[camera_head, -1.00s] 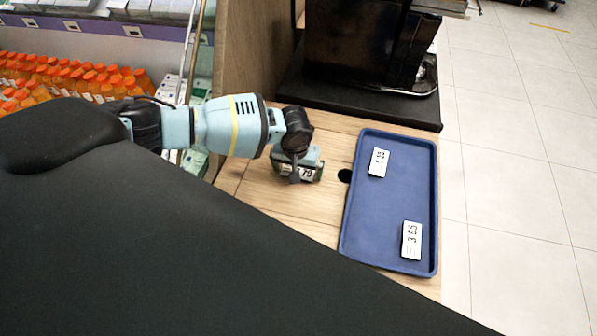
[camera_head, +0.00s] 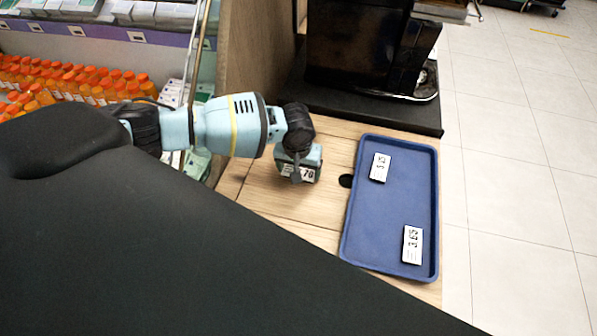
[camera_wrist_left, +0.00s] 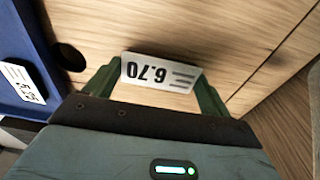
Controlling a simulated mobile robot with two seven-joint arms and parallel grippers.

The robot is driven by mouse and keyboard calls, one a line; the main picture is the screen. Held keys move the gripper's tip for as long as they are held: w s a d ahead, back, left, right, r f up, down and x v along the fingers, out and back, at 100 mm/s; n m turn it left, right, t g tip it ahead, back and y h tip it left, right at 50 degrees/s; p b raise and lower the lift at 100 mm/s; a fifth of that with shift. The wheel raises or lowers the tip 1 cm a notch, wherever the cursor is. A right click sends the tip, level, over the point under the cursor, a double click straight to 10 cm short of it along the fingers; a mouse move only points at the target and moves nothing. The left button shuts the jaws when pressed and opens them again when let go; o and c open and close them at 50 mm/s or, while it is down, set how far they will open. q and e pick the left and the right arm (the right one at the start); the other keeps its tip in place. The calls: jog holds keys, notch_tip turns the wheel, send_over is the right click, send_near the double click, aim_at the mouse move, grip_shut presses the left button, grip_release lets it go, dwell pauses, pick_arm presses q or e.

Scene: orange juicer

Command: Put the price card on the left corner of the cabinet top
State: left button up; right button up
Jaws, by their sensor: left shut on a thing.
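A white price card reading 6.70 (camera_wrist_left: 158,73) is held between the two green fingers of my left gripper (camera_wrist_left: 155,80) in the left wrist view. In the head view my left gripper (camera_head: 298,176) hangs over the wooden cabinet top (camera_head: 262,192), left of the blue tray, with part of the card (camera_head: 305,173) showing at its tip. I cannot tell whether the card touches the wood. My right gripper is not in view.
A blue tray (camera_head: 385,230) with two more price cards (camera_head: 380,167) (camera_head: 412,245) lies on the right. A round dark hole (camera_head: 346,181) is beside it. A black machine (camera_head: 365,50) on a dark base stands behind. Shelves with orange bottles (camera_head: 75,85) are at left.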

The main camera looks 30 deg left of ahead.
pick_arm(q)
notch_tip(320, 180, up, 2)
jog(key=shift+w+d+r+b, duration=0.15)
jog(key=shift+w+d+b, duration=0.35)
jog(key=shift+w+d, duration=1.3)
jog(key=shift+w+d+r+b, duration=0.2)
jog(key=shift+w+d+b, duration=0.3)
jog(key=shift+d, duration=2.55)
jog(key=shift+w+d+r+b, duration=0.15)
jog(key=shift+w+d+b, duration=0.3)
jog(key=shift+w+d, duration=1.35)
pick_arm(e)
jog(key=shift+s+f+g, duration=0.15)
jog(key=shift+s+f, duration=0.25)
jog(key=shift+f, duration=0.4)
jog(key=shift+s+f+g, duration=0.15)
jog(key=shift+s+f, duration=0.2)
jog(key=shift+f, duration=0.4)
